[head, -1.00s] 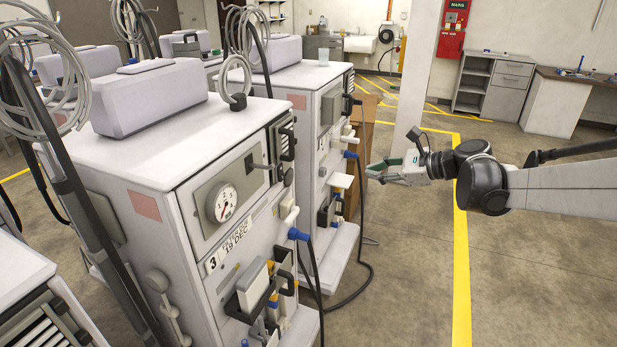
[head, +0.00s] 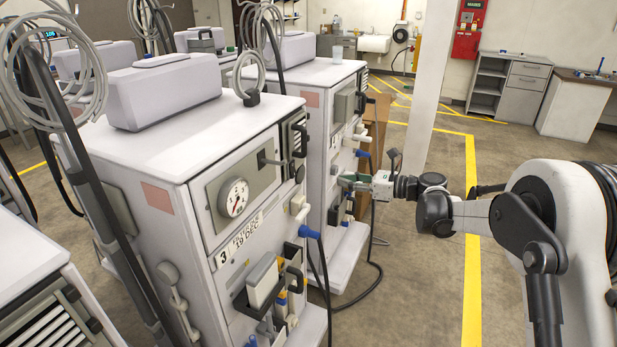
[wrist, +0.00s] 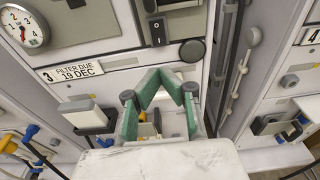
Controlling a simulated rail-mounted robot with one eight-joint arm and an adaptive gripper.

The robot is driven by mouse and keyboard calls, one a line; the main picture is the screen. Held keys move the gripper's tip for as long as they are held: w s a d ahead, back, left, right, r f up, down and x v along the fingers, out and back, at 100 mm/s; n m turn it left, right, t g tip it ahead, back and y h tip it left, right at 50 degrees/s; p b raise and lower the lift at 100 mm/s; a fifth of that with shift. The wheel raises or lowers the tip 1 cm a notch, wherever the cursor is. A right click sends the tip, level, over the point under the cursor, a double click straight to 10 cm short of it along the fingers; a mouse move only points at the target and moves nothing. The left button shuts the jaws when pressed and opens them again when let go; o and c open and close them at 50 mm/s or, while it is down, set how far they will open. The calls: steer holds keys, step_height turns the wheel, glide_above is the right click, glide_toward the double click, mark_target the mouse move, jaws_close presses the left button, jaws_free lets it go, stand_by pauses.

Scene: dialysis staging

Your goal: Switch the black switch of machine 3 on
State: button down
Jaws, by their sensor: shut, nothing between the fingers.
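Machine 3 (head: 150,235) is a white cabinet with a round gauge (head: 233,197) and a "3" date label (head: 238,242). In the wrist view its black rocker switch (wrist: 157,32) shows upper centre, below a black vent and up-left of a round dark knob (wrist: 192,50). I cannot make out the switch clearly in the head view. My gripper (head: 352,183) is in front of the machines, right of machine 3. In the wrist view its green-padded fingers (wrist: 161,74) are shut and empty, below the switch in the picture and apart from it.
Machine 4 (wrist: 295,60) stands at the right in the wrist view. Holders, blue connectors (head: 309,232) and hanging black hoses stick out from machine 3's front. A white pillar (head: 428,90) stands behind my arm.

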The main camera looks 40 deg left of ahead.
mark_target(295, 175)
steer(key=x, duration=1.4)
steer(key=shift+p, duration=0.4)
steer(key=shift+s, duration=0.1)
